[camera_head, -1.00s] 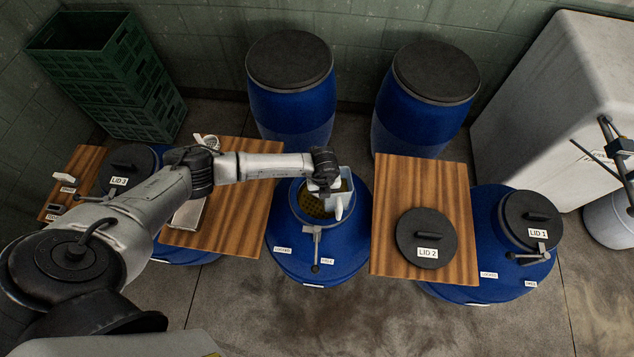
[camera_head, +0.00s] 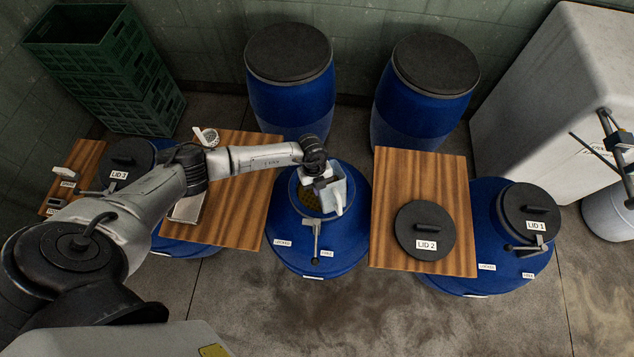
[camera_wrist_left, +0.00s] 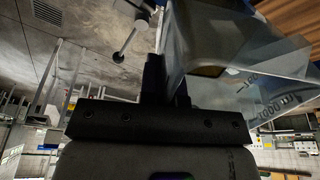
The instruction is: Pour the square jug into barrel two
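The square jug (camera_head: 336,193), pale and see-through, is held over the open mouth of barrel two (camera_head: 300,254), the middle blue barrel. My left gripper (camera_head: 320,184) is shut on it, and the jug is tilted. In the left wrist view the jug (camera_wrist_left: 235,50) fills the upper right beside the gripper (camera_wrist_left: 168,85), with printed marks on its wall. Part of the barrel's yellowish-brown inside shows beside the jug; the rest is hidden. I cannot make out a stream or the jug's liquid level. Lid 2 (camera_head: 425,232) lies on the right wooden board (camera_head: 388,195). My right gripper is not in view.
The left board (camera_head: 238,205) carries a white perforated cup (camera_head: 209,137) and a tray (camera_head: 187,207). Lid 1 (camera_head: 529,209) and lid 3 (camera_head: 124,164) sit over the outer barrels. A lever (camera_head: 316,238) stands at barrel two's front. Closed barrels (camera_head: 290,85) stand behind.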

